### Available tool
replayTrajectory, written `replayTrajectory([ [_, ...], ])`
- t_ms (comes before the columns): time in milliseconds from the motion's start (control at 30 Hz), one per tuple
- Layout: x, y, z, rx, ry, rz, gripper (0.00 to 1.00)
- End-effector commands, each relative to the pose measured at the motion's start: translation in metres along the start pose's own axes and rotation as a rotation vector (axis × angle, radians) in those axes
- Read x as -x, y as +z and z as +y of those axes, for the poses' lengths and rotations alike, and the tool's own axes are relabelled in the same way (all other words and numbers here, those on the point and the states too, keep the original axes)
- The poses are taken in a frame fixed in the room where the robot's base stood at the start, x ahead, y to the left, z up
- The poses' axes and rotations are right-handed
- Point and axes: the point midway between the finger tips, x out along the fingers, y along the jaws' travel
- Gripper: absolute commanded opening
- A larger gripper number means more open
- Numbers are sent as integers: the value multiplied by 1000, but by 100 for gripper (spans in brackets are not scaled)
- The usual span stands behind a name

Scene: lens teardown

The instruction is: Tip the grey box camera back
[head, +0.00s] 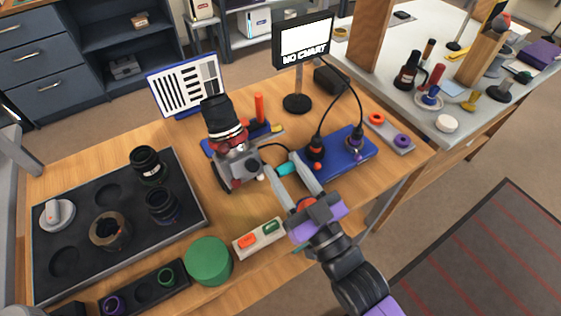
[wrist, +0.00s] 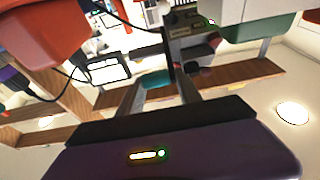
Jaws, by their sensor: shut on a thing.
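The grey box camera (head: 240,169) stands on the wooden workbench, left of my gripper in the head view. A large black lens (head: 221,116) with a pale ring rises from it and points mostly upward, leaning slightly left. My gripper (head: 284,166) reaches in from the lower right, its fingers closed on a small teal piece (head: 287,169) at the camera's right. The teal piece also shows between the fingers in the wrist view (wrist: 155,79). I cannot tell how it joins the camera. The camera's underside is hidden.
A blue mat with two dark cabled items (head: 345,160) lies close right of my gripper. A monitor (head: 303,43) and striped chart (head: 184,87) stand behind. A lens tray (head: 190,222), green round object (head: 208,262) and switch strip (head: 258,239) are in front.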

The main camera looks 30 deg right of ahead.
Motion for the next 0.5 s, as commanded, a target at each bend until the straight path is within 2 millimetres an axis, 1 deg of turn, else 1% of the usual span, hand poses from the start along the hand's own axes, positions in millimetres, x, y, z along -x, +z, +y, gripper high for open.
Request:
replayTrajectory([
  [33, 7, 12, 8, 8, 15, -16, 0],
  [300, 24, 33, 8, 8, 15, -20, 0],
  [500, 30, 45, 9, 7, 15, -21, 0],
])
